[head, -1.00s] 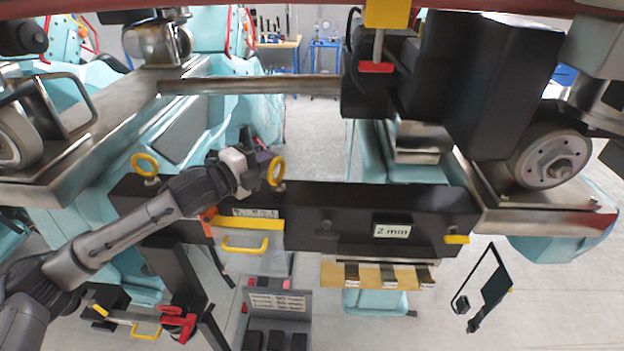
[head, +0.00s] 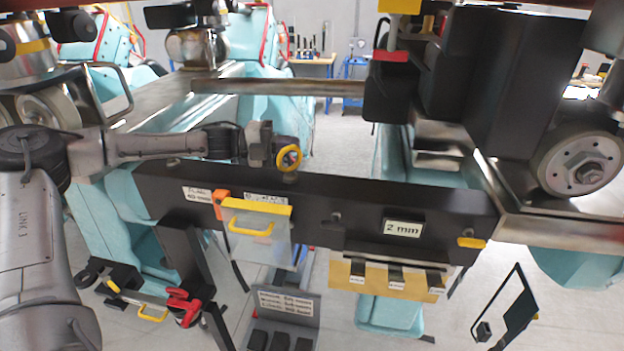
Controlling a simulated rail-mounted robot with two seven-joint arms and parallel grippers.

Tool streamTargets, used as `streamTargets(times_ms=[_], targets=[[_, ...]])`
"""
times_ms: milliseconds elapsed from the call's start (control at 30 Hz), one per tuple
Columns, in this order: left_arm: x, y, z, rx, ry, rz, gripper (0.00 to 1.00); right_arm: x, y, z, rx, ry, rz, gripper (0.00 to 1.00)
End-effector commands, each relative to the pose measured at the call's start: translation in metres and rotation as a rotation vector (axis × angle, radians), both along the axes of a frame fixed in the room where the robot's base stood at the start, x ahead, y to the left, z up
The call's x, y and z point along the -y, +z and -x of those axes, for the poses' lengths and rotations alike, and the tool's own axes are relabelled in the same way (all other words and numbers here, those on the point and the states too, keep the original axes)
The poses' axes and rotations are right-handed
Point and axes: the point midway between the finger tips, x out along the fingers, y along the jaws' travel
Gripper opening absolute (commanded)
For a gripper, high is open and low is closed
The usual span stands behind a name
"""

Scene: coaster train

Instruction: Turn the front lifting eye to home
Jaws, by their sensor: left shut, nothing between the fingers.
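A yellow ring-shaped lifting eye (head: 289,158) stands on the top edge of the long black beam (head: 350,205), near the middle of the head view. My left gripper (head: 273,150) is right beside this eye, at its left side. It is shut with nothing held; the fingertips are small and partly hidden by the ring, so contact is unclear. The beam's other eye is hidden behind my left arm. I cannot tell from the picture which eye is the front one. My right gripper is out of view.
A clear flap with a yellow handle (head: 250,229) and a "2 mm" label (head: 403,228) are on the beam's face. A wheel (head: 582,165) stands at the right.

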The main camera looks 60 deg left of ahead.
Motion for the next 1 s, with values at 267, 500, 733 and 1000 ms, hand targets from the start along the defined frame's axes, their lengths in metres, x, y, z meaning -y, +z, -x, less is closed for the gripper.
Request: streamTargets(times_ms=[267,500,733,1000], targets=[[-0.004,0.011,0.009,-0.001,-0.214,0.003,0.0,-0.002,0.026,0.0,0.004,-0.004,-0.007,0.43],[-0.002,0.008,0.006,-0.003,-0.373,0.003,0.0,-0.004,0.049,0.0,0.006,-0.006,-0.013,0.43],[0.0,0.015,0.004,0.023,-0.561,0.005,0.0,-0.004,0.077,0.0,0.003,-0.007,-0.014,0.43],[0.0,0.001,0.004,-0.008,-0.693,-0.003,0.0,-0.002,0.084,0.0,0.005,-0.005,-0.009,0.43]])
